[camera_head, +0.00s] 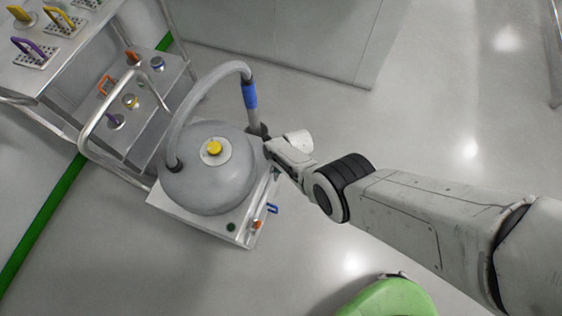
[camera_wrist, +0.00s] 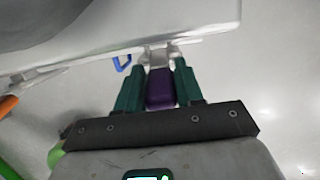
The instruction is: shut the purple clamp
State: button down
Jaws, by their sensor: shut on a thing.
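In the wrist view my gripper (camera_wrist: 159,80) has its two teal fingers on either side of the purple clamp (camera_wrist: 160,92), shut on its purple handle. The handle's near end shows between the fingers, and a pale metal part lies just beyond it at the edge of a grey unit. In the head view my gripper (camera_head: 274,152) is at the right side of the round grey vessel (camera_head: 205,185). It hides the held clamp there, so I cannot tell whether the clamp is open or shut.
The vessel's base carries a blue handle (camera_head: 272,208), also in the wrist view (camera_wrist: 122,62), an orange part (camera_head: 256,224) and a green knob (camera_head: 231,227). A metal cart (camera_head: 80,75) stands left.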

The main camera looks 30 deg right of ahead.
jog(key=shift+w, duration=0.1)
dwell(0.3)
dwell(0.3)
jog(key=c, duration=0.8)
grip_release()
jog(key=shift+a, duration=0.1)
jog(key=p+v, duration=1)
jog(key=p, duration=0.1)
jog(key=shift+r, duration=0.4)
jog(key=shift+w, duration=0.1)
